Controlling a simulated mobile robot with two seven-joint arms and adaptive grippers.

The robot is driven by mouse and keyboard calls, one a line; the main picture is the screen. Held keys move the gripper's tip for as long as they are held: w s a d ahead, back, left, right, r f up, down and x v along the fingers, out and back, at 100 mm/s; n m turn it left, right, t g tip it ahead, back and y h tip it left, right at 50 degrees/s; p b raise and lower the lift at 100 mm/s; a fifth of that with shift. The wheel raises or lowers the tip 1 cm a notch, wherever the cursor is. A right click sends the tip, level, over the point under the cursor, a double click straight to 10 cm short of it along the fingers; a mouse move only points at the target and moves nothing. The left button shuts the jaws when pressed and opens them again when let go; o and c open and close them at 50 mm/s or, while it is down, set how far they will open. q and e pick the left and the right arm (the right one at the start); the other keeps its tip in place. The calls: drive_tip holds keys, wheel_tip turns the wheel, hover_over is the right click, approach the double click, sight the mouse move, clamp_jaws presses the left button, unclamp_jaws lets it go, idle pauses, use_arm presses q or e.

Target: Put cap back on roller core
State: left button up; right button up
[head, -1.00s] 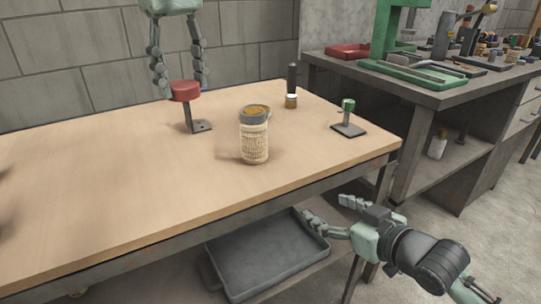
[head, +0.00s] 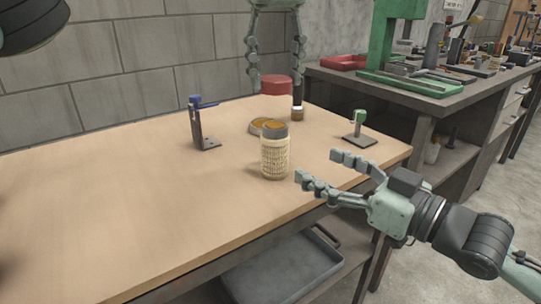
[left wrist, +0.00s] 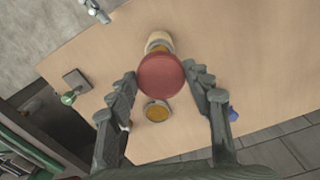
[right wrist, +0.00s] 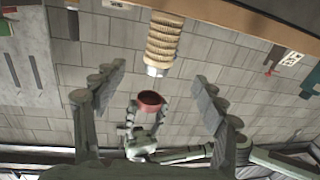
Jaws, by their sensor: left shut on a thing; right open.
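In the left wrist view the cap (left wrist: 160,77) sits between the fingers and overlaps part of the core (left wrist: 158,42). My right gripper (head: 317,168) is open and empty, just right of the core.
A shallow ring with orange inside (head: 258,127) lies behind the core. A bracket with a blue lever (head: 203,125) stands left. A green-topped stand (head: 359,130) and a black-handled item (head: 298,108) stand right and behind. The table's left half is clear. A grey tray (head: 285,270) sits below.

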use_arm(q)
drive_tip(key=shift+d, duration=0.1)
use_arm(e)
drive_tip(key=x, duration=1.2)
drive_tip(key=shift+c, duration=0.3)
clamp_jaws()
use_arm(q)
hover_over(276, 126)
drive_tip(key=shift+f, duration=2.5)
